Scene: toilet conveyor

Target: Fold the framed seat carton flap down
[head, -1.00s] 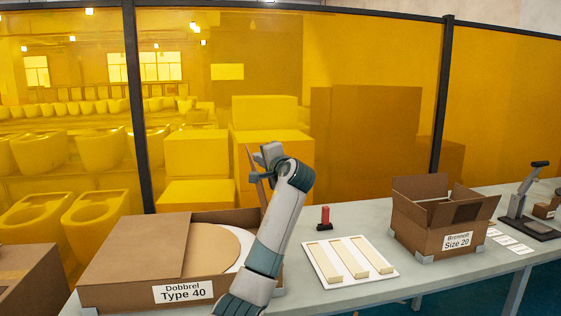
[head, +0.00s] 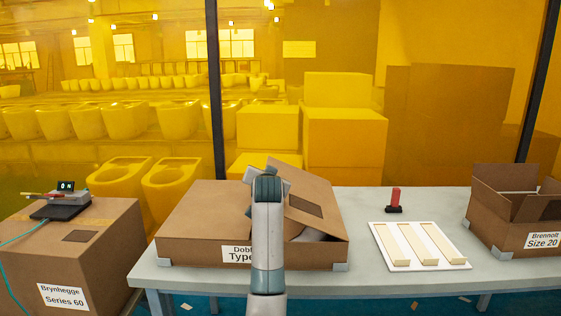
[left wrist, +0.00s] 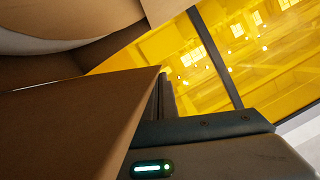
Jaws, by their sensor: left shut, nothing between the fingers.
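The wide brown carton labelled Dobbrel Type 40 (head: 190,251) sits on the grey table. Its left flap (head: 203,208) lies flat. Its right flap (head: 318,195), with a dark rectangular patch, slopes over the right half, with a gap beneath it at the front. Part of a white item (head: 312,236) shows in that gap. My left gripper (head: 266,175) is at the flap's raised inner edge, shut and empty; its arm hides part of the carton. In the left wrist view, the fingers (left wrist: 166,98) are beside a brown cardboard panel (left wrist: 75,125); contact is unclear. My right gripper is out of view.
A white tray with wooden strips (head: 420,246) and a red-handled tool (head: 395,200) stand to the right. An open Brennolt Size 20 carton (head: 500,228) is farther right. A Brynhegge Series 60 carton (head: 90,255) stands at left, carrying a small device (head: 62,205).

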